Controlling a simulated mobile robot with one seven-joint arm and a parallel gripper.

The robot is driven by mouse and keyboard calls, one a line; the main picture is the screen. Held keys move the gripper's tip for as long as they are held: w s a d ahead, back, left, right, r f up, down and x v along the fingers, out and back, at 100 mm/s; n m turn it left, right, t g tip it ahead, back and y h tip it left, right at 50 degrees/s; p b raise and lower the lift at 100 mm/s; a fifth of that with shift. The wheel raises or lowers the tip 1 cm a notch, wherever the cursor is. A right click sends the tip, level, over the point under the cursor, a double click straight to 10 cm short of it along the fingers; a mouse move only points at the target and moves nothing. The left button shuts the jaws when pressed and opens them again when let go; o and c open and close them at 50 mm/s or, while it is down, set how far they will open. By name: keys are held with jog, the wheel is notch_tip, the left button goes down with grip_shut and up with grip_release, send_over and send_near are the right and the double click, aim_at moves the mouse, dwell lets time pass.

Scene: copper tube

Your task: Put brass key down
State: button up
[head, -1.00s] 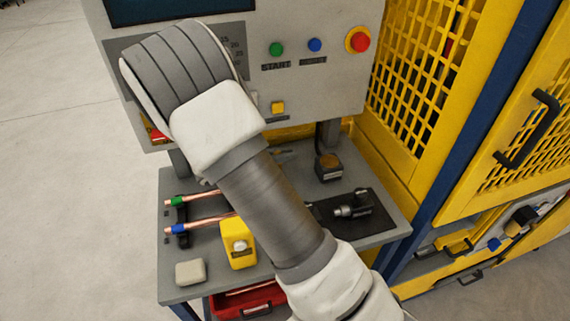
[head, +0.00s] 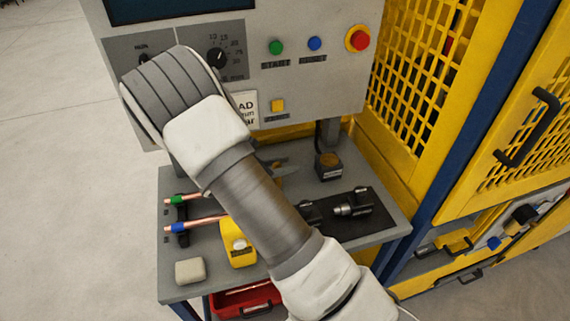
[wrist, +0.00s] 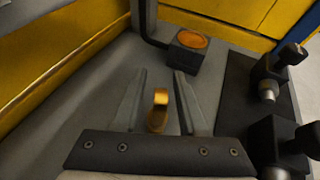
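The brass key (wrist: 158,112) shows in the wrist view as a small gold upright shape between my two fingers. My gripper (wrist: 160,74) is open, with grey surface visible between the key and each finger. The key's lower part is hidden or hard to make out, and I cannot tell whether it rests fully on the grey bench (wrist: 110,75). In the head view my gripper (head: 281,164) is partly hidden behind my arm, over the back of the bench, with a small yellowish bit of the key (head: 279,181) beside it.
A black block with a round copper-coloured top (head: 328,166) stands right of my gripper. A dark mat (head: 378,213) with black clamp fittings (head: 353,204) lies further right. Copper tubes (head: 205,222), a yellow box (head: 236,258) and a beige block (head: 189,271) are at the front left. The control panel rises behind.

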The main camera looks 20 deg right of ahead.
jog(key=shift+a+r, duration=0.25)
jog(key=v, duration=1.1)
jog(key=s+d+r+m+g+y, duration=0.4)
jog(key=s+d+r+m+y, duration=0.25)
jog(key=s+r+m, duration=0.45)
jog(key=s+r+m+t+y, duration=0.4)
jog(key=s+r+m+y, duration=0.2)
jog(key=s+m, duration=0.5)
jog(key=shift+s+a+r+t, duration=0.25)
jog(key=shift+s+r+t, duration=0.1)
jog(key=shift+r, duration=0.65)
jog(key=shift+d+m, duration=0.1)
jog(key=shift+m, duration=0.2)
